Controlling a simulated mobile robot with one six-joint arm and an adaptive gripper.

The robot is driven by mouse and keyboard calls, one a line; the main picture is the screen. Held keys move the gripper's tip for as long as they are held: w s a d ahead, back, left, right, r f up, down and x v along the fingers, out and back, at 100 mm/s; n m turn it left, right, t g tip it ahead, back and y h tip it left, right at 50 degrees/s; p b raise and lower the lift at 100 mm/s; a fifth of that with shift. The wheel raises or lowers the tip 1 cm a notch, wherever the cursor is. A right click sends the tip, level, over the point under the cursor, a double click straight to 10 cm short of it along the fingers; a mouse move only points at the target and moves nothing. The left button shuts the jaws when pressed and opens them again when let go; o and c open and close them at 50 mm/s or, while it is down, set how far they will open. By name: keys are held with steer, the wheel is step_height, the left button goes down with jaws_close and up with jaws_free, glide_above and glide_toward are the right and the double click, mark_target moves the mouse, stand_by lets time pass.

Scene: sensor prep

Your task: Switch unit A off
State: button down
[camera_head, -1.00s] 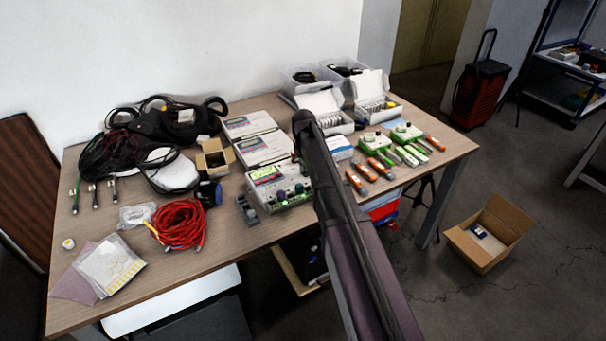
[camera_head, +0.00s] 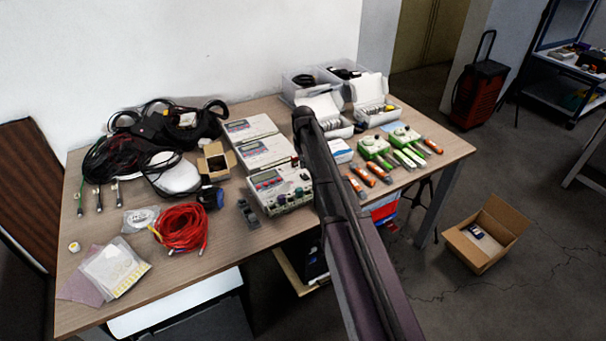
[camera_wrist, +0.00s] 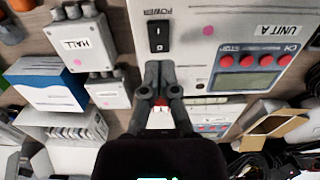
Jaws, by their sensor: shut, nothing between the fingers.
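Unit A (camera_head: 281,191) is a light grey box with a display and red buttons, standing at the table's front edge in the head view. In the wrist view its panel (camera_wrist: 195,84) fills the upper right, with the label UNIT A upside down. Its display (camera_wrist: 238,83) looks dull grey-green, unlit. The black rocker switch (camera_wrist: 158,36) marked POWER lies just beyond my fingertips. My gripper (camera_wrist: 163,66) is shut and empty over the panel; the tips appear short of the switch, and contact cannot be told. In the head view my arm hides most of the gripper.
A grey HALL box (camera_wrist: 80,43) and a blue-and-white box (camera_wrist: 48,83) are left of the panel in the wrist view. Red cable (camera_head: 181,228) and a grey clamp-like part (camera_head: 248,213) lie left of unit A. Orange-handled tools (camera_head: 377,173) lie to the right.

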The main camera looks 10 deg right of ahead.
mark_target(303, 175)
steer(key=shift+r+p, duration=1.5)
steer(key=shift+r, duration=0.25)
steer(key=s+r+m+p, duration=0.3)
steer(key=s, duration=2.6)
steer(key=shift+a+m, duration=0.3)
steer(key=shift+a, duration=0.05)
steer(key=shift+a+r, duration=0.1)
